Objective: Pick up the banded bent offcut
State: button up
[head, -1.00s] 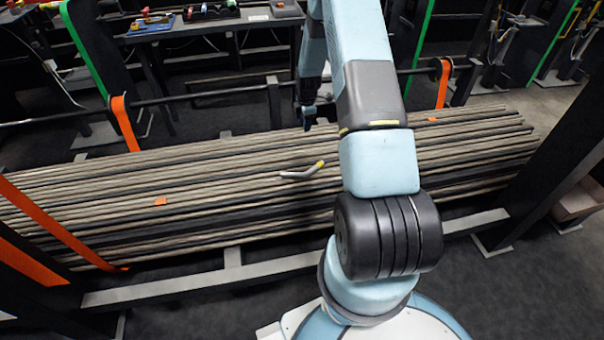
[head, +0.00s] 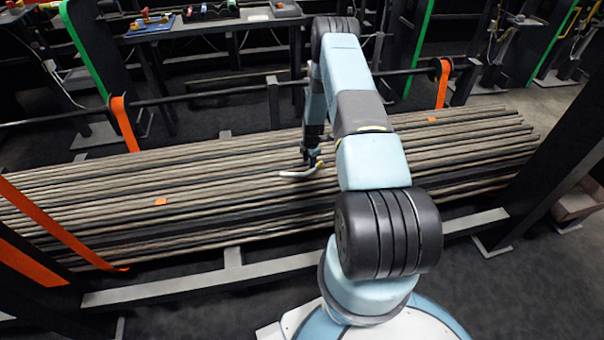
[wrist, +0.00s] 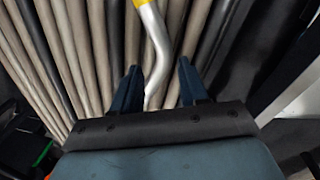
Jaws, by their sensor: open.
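The banded bent offcut (head: 298,173) is a short grey bent piece with a yellow band at one end. It lies on top of the bundle of long rods (head: 230,185). In the wrist view the offcut (wrist: 155,40) runs down from the top edge, its yellow band at the top, and its lower end shows between my fingertips. My gripper (head: 311,163) is over the offcut in the head view and partly hides it near the band. In the wrist view my gripper (wrist: 160,75) has its two dark fingers apart, one on each side of the offcut's line. I cannot tell the remaining height.
A dark horizontal rail (head: 200,95) runs behind the bundle. Orange straps (head: 123,123) hang from it, and another orange strap (head: 60,230) crosses the left end. A dark post (head: 550,150) stands at the right. A tool bench (head: 200,22) is farther back.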

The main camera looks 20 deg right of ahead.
aim_at(308, 171)
jog(key=shift+w+f, duration=0.15)
jog(key=shift+f, duration=1.8)
jog(key=shift+w+f, duration=0.15)
jog(key=shift+f, duration=1.75)
jog(key=shift+c, duration=0.3)
grip_shut()
